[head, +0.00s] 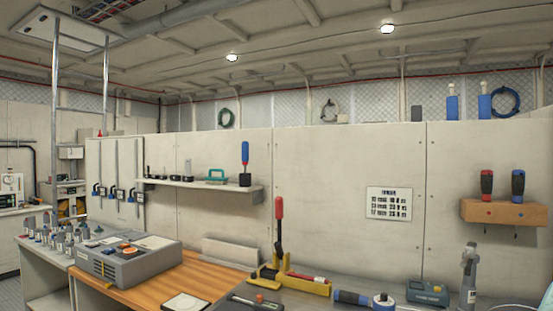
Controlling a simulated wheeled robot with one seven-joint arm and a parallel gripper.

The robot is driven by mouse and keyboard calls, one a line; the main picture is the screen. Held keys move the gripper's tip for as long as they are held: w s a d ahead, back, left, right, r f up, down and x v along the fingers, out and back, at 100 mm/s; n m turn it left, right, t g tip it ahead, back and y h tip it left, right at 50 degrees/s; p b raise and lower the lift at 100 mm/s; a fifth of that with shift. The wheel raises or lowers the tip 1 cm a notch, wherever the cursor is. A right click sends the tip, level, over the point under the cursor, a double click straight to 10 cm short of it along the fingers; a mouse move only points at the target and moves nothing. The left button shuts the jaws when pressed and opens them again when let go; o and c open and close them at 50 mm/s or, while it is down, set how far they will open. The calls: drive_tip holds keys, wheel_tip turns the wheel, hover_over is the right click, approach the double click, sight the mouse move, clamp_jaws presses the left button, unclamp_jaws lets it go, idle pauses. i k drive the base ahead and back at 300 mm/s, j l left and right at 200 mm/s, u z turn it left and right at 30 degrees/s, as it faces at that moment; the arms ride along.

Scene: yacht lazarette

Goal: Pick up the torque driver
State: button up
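Several tools could be the torque driver, and I cannot tell which. A red-and-black handled driver (487,185) and a blue-and-black handled driver (518,185) stand upright in a wooden wall holder (500,212) at the right, thin shafts showing below it. A blue-handled tool (352,298) lies on the grey counter at the bottom. My gripper is not in view.
A yellow press with a red lever (279,250) stands on the counter. Right of it are a teal-grey meter (427,292) and an upright grey tool (468,272). A grey case (125,258) sits on the wooden bench at left. The wall around the holder is mostly bare.

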sight(244, 146)
drive_tip(key=i+j+z, duration=0.3)
drive_tip(key=j, duration=0.35)
drive_tip(key=i+j+z, duration=0.15)
drive_tip(key=j, duration=0.2)
drive_tip(key=i+j+z, duration=0.15)
drive_tip(key=j, duration=0.25)
